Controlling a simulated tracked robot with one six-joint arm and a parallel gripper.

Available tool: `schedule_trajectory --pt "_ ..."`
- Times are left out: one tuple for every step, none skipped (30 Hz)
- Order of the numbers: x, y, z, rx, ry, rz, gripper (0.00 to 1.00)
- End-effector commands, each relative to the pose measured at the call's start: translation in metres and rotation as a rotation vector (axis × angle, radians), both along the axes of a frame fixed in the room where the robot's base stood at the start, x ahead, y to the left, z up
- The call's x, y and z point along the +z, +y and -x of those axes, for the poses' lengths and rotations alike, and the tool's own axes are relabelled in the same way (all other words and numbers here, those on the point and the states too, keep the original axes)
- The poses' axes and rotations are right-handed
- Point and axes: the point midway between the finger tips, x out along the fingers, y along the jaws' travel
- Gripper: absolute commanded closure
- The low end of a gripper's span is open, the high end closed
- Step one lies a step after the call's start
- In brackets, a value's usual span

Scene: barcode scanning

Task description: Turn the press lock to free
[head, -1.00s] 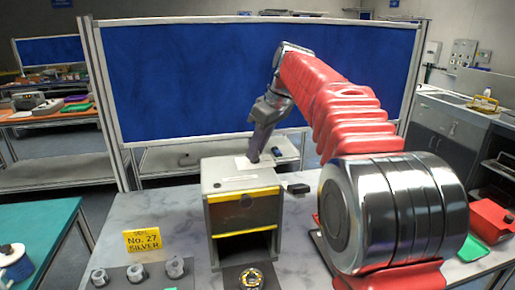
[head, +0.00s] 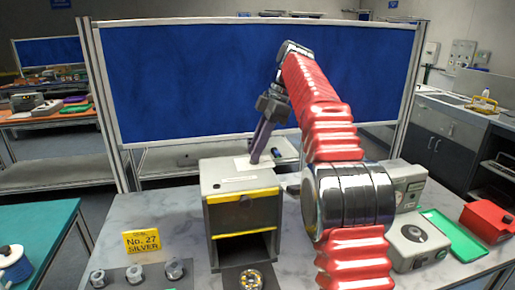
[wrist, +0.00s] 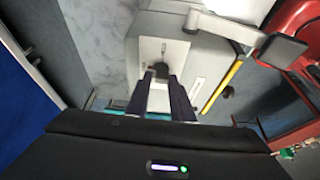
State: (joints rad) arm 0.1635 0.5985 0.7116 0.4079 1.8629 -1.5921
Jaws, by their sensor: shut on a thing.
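The press is a grey box (head: 225,183) with a yellow-edged front and an open lower bay, standing on the table. On its top is a pale plate (head: 245,163), also seen in the wrist view (wrist: 150,48). A small dark knob (wrist: 160,70), which looks like the press lock, stands on this plate. My gripper (wrist: 160,80) reaches down from above, its two fingers on either side of the knob and shut on it. In the head view my gripper (head: 254,160) hides the knob. Any lock marking is too small to read.
A grey bar (wrist: 280,48) with a dark end juts out beside the press. A yellow sign (head: 141,242) and several metal nuts (head: 135,273) are at front left. A grey device (head: 418,246), a green tray (head: 455,235) and a red box (head: 488,220) are at right.

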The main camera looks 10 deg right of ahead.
Motion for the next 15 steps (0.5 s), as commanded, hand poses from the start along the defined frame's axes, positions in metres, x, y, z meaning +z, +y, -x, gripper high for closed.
schedule_trajectory --pt "-0.0002 -0.0017 -0.0011 0.01 -0.002 0.003 1.0" --pt "0.0001 -0.0017 -0.0012 0.018 -0.003 0.003 1.0" --pt "0.0001 -0.0016 -0.0012 0.026 -0.003 0.003 1.0" --pt "0.0001 -0.0017 -0.0012 0.031 -0.003 0.003 1.0" --pt "0.0001 -0.0017 -0.0011 0.035 -0.002 0.003 1.0" --pt "0.0001 -0.0017 -0.001 0.038 -0.002 0.003 1.0" --pt "0.0 -0.0018 -0.0009 0.04 -0.002 0.003 1.0" --pt "0.0001 -0.0017 -0.001 0.041 -0.002 0.003 1.0" --pt "0.0001 -0.0018 -0.0009 0.043 -0.003 0.003 1.0" --pt "0.0001 -0.0018 -0.0009 0.043 -0.003 0.003 1.0" --pt "0.0001 -0.0018 -0.0009 0.043 -0.003 0.003 1.0" --pt "0.0001 -0.0018 -0.0009 0.043 -0.003 0.003 1.0" --pt "0.0001 -0.0018 -0.0009 0.043 -0.003 0.003 1.0" --pt "0.0001 -0.0018 -0.0009 0.043 -0.003 0.003 1.0" --pt "0.0001 -0.0018 -0.0009 0.043 -0.003 0.003 1.0"
